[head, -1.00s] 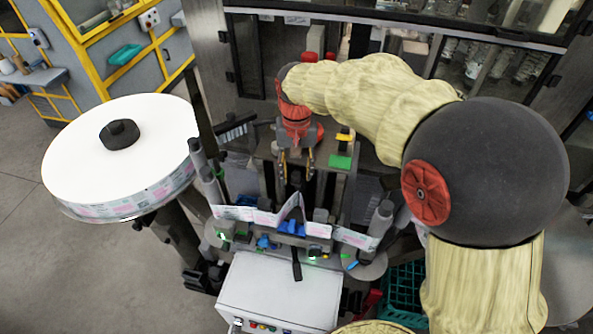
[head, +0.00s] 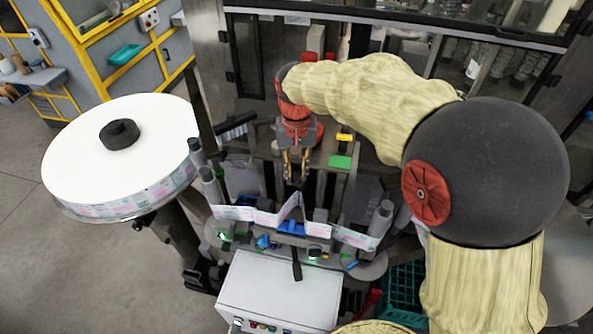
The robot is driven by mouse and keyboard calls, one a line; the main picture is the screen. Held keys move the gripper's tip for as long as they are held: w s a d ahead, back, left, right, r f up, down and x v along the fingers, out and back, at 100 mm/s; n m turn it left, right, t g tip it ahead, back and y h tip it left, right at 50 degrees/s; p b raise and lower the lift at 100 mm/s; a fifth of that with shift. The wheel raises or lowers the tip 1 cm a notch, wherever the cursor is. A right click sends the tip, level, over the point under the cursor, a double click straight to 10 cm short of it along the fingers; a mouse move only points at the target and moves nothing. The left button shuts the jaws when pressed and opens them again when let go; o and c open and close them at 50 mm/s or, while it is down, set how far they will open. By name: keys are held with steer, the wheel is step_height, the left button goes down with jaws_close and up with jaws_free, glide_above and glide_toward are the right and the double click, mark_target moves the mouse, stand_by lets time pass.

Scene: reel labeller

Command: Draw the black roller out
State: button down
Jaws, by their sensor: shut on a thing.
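My gripper (head: 296,177) points down into the middle of the labeller, just behind the zigzag label web. Its fingers are close together and shut on a small dark piece between the tips, which appears to be the black roller (head: 295,184). The roller is mostly hidden by the fingers and shows only as a dark patch. It is still down among the machine's dark parts; I cannot tell whether it is seated or free.
The label web (head: 245,214) runs across in front of my gripper. A big label reel (head: 85,165) stands at left. Grey upright posts (head: 208,185) flank the web. A white control box (head: 280,295) sits in front, and a green crate (head: 405,285) stands at right.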

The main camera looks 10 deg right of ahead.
steer(key=s, duration=0.1)
steer(key=s+a, duration=0.1)
steer(key=s, duration=0.1)
steer(key=s+a, duration=0.1)
steer(key=s, duration=0.1)
steer(key=shift+s+a+b, duration=0.1)
steer(key=shift+s+b, duration=0.05)
steer(key=shift+b, duration=0.25)
steer(key=c, duration=1.7)
jaws_free()
steer(key=shift+s+a, duration=0.1)
steer(key=shift+s, duration=0.05)
steer(key=shift+o, duration=0.6)
steer(key=shift+r, duration=0.1)
step_height(320, 180, up, 12)
